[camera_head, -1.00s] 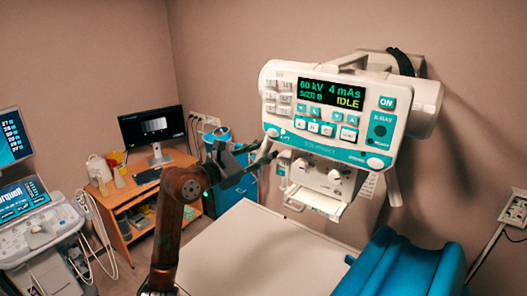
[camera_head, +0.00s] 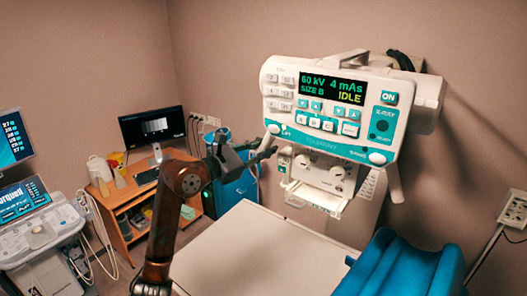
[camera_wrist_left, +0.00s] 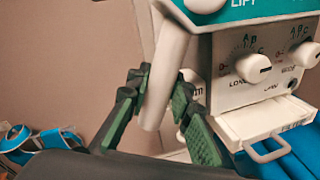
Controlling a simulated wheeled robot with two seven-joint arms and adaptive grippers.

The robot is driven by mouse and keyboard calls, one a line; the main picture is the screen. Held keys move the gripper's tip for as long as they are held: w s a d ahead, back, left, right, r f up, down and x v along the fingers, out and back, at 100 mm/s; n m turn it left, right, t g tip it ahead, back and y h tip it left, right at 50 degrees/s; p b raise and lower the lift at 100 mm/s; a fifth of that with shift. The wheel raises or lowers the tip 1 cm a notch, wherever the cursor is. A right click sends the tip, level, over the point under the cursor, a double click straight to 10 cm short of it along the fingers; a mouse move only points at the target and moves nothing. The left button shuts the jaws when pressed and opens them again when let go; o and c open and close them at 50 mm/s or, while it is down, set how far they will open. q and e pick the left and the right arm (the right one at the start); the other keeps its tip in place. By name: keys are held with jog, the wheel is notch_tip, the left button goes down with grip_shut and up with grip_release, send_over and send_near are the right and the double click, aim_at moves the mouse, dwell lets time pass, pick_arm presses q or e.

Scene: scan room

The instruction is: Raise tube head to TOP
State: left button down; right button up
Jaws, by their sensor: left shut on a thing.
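The tube head (camera_head: 330,115) is a white and teal X-ray unit with a lit display reading 60 kV, 4 mAs, SIZE B and IDLE. It hangs above the white table (camera_head: 250,255). My left gripper (camera_head: 270,150) reaches the lower left corner of its panel, below the LIFT label. In the left wrist view, the green-padded fingers (camera_wrist_left: 162,100) are shut on a white round handle (camera_wrist_left: 168,70) that points down from the panel. Knobs and a pull-out tray (camera_wrist_left: 265,125) sit beside the handle.
A blue cushion (camera_head: 400,265) lies at the right. A wooden desk (camera_head: 130,190) with a monitor (camera_head: 153,128) stands at the back left, and a console (camera_head: 40,235) at the far left. A wall box (camera_head: 513,212) is at the right.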

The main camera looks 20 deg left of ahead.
aim_at(266, 128)
pick_arm(q)
notch_tip(266, 128, up, 6)
jog(key=shift+r+p, duration=0.1)
jog(key=shift+p, duration=0.45)
jog(key=shift+a, duration=0.1)
jog(key=c, duration=1.7)
grip_release()
jog(key=shift+c, duration=0.2)
jog(key=v, duration=1.2)
jog(key=shift+f, duration=0.25)
